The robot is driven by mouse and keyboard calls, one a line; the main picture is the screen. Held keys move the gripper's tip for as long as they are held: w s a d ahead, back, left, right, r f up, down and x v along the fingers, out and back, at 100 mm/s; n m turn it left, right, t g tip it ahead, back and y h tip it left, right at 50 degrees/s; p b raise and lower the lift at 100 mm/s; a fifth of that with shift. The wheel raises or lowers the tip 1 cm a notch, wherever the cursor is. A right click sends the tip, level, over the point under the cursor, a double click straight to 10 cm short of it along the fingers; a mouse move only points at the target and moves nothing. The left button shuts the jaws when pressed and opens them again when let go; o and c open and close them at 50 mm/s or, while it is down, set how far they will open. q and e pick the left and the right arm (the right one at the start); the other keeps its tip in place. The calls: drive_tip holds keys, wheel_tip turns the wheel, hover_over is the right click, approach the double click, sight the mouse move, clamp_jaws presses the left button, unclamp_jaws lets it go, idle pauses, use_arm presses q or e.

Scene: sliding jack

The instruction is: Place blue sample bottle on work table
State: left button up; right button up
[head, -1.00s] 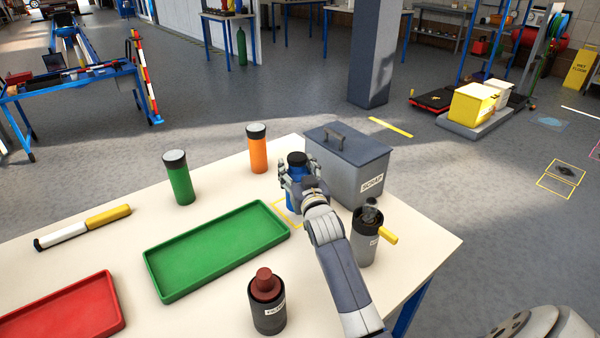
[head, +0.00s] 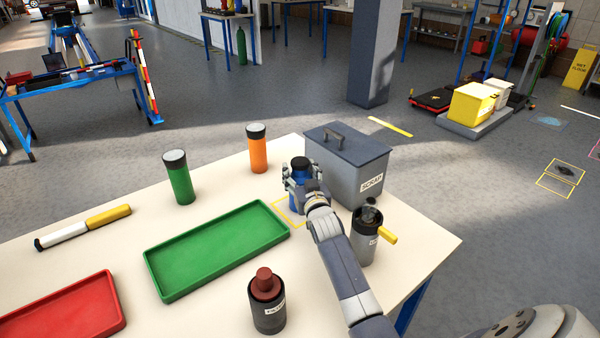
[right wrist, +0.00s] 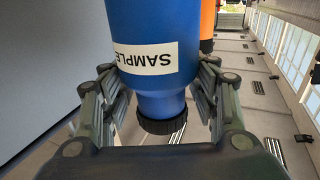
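The blue sample bottle (head: 296,200) has a black cap and stands upright at the far right part of the work table (head: 215,190), over a yellow square outline (head: 283,211). My right gripper (head: 301,182) is around it from the front, with a finger on each side. In the right wrist view the bottle (right wrist: 150,85) shows its SAMPLE label between the fingers (right wrist: 160,88), which look closed against its sides. I cannot tell if its base touches the table. My left gripper is not in view.
A grey SCRAP bin (head: 340,175) stands close right of the bottle. A dark canister with a yellow handle (head: 365,240), a FILTER canister (head: 267,308), an orange bottle (head: 257,150), a green bottle (head: 179,180), a green tray (head: 160,281) and a red tray (head: 115,312) surround it.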

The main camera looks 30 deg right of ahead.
drive_tip(key=o, duration=0.5)
drive_tip(key=shift+c, duration=0.2)
drive_tip(key=shift+r, duration=0.2)
drive_tip(key=shift+s+a+f, duration=0.1)
drive_tip(key=shift+s+f, duration=0.05)
drive_tip(key=shift+s, duration=0.1)
drive_tip(key=v, duration=1.1)
drive_tip(key=shift+s, duration=0.25)
